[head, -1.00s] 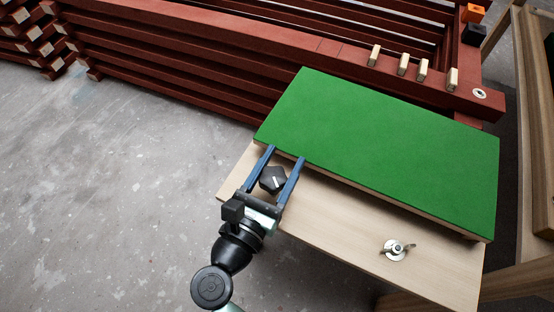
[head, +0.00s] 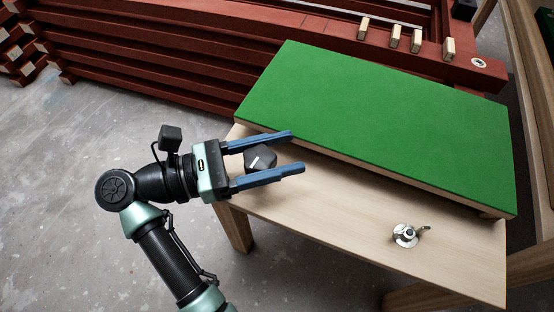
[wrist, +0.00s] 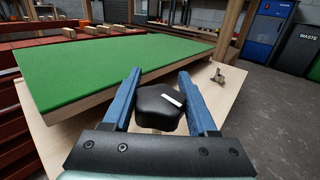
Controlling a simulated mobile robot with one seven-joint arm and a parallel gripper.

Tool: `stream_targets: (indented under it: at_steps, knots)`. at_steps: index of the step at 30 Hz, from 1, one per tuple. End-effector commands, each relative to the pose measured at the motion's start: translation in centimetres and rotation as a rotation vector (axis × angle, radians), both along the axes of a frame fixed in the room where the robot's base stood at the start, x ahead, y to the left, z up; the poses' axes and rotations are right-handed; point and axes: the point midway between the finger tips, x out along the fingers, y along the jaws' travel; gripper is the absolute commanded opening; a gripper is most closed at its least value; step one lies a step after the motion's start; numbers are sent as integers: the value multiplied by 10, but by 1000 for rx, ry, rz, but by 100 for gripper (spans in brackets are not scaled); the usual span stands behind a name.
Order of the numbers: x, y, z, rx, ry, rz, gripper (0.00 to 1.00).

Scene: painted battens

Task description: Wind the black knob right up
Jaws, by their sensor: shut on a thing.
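The black knob (head: 261,158) is a lobed knob with a white mark on its top. It stands at the left part of the pale wooden board (head: 330,215), beside the green panel. My gripper (head: 280,157) has its two blue fingers on either side of the knob and is shut on it. In the wrist view the knob (wrist: 158,106) sits between the fingers, its white mark pointing to the lower right. The underside of the knob is mostly hidden.
The green panel (head: 380,120) lies just behind the knob. A metal wing nut (head: 406,235) stands on the board to the right. Stacked dark red battens (head: 150,60) fill the back, with small wooden blocks (head: 396,37) on them. Bare floor lies to the left.

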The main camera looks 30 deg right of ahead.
Motion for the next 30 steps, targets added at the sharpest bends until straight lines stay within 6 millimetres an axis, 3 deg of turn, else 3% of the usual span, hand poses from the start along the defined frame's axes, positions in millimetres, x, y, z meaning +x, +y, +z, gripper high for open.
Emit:
stream_targets:
  at_steps: [1,30]
  knots:
    - [0,2,-9,8,4,-29,3]
    - [-15,9,-4,14,9,-567,3]
